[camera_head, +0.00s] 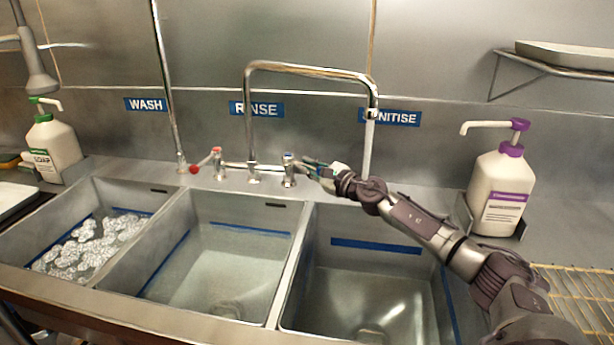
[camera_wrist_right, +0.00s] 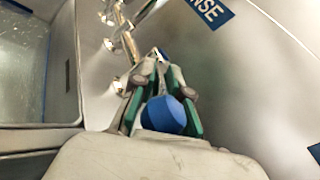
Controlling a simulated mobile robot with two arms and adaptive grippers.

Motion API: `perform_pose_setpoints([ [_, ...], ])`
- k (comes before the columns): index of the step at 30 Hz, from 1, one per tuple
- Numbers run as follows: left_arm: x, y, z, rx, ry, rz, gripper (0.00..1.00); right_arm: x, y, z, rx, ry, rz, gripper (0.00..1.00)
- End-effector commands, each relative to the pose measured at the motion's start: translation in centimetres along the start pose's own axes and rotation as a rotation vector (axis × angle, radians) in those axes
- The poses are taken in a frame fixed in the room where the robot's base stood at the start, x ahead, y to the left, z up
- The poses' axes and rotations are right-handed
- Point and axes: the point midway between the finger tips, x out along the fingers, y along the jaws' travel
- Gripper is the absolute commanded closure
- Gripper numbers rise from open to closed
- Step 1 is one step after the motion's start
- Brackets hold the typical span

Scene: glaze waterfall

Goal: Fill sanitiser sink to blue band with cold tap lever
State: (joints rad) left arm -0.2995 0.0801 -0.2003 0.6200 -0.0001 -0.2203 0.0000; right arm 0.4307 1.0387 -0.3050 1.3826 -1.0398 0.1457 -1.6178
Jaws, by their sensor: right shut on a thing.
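My right gripper (camera_head: 315,170) is at the tap body behind the sinks, shut on the cold tap lever. In the right wrist view its green-padded fingers (camera_wrist_right: 165,104) close around the lever's blue ball end (camera_wrist_right: 163,117). The swan-neck spout (camera_head: 310,69) points over the right sink, and a pale stream of water (camera_head: 367,149) falls from it behind my right arm. The sanitiser sink (camera_head: 300,262) is the right basin, with a blue band (camera_head: 375,246) on its back wall. Its floor shows clearly and I cannot tell the exact water level. My left gripper is not in view.
The rinse sink (camera_head: 188,262) stands in the middle and the wash sink (camera_head: 148,202), with suds, at the left. A red-ended hot lever (camera_head: 195,169) is left of the spout. A purple-topped sanitiser bottle (camera_head: 501,185) stands right of my arm; a soap bottle (camera_head: 53,143) stands far left.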

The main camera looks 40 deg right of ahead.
Motion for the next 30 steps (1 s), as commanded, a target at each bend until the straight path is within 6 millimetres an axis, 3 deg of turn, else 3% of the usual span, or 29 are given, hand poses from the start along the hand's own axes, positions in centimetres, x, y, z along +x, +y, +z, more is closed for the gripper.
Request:
perform_pose_setpoints([
  [12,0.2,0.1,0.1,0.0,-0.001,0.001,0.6,0.0,0.1,-0.1,0.0,-0.002,0.007,1.0],
  [13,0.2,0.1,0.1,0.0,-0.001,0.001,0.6,0.0,0.1,-0.1,0.0,-0.002,0.007,0.84],
  [17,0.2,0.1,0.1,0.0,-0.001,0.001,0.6,0.0,0.1,-0.1,0.0,-0.002,0.006,0.63],
  [30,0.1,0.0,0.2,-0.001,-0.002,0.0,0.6,0.1,-0.6,0.9,-0.004,-0.005,0.004,0.61],
])
